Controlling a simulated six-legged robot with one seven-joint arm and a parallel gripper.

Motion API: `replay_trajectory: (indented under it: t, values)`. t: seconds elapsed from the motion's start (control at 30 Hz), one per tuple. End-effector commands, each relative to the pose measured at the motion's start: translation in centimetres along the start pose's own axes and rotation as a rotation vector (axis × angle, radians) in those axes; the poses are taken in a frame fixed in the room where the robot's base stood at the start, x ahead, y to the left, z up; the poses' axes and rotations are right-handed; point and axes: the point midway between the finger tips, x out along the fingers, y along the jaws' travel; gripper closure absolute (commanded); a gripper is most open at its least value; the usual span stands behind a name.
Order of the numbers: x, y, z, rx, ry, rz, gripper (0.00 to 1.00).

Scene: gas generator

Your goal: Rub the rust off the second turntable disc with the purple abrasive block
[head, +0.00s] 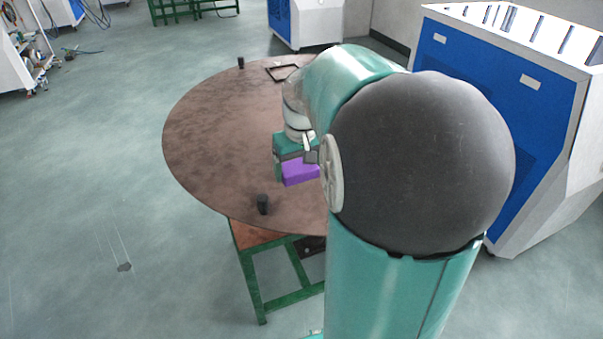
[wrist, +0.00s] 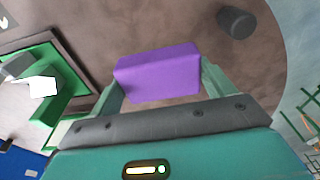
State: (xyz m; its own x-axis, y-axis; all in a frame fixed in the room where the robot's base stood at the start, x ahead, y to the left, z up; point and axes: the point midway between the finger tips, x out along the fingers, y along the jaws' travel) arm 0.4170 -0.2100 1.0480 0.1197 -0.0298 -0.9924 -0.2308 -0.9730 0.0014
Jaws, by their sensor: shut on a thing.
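The purple abrasive block (head: 300,172) is held between the fingers of my gripper (head: 288,160). In the wrist view the purple block (wrist: 157,74) sits between the two green fingers of my gripper (wrist: 157,85). A large round brown disc (head: 215,130) with a mottled, rusty surface lies flat on a green-framed stand. The block is over the disc; I cannot tell whether it touches it. The disc's surface also shows in the wrist view (wrist: 150,22). My arm hides the disc's right part in the head view.
A black cylinder (head: 262,204) stands near the disc's front edge, and another (head: 240,62) at its far edge. A black rectangular frame (head: 283,72) lies at the back. A blue and white machine (head: 530,110) stands at right. The floor at left is mostly clear.

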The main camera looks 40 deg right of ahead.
Motion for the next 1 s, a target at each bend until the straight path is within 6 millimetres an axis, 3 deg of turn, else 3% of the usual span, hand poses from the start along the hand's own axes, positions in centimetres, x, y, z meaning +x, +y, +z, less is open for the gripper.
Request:
replay_trajectory:
  t: [0.33,1.0]
  values:
    - [-2.7,-0.3,-0.7,0.001,0.001,0.001,0.40]
    - [-2.8,-0.3,-0.7,0.001,0.000,0.000,0.40]
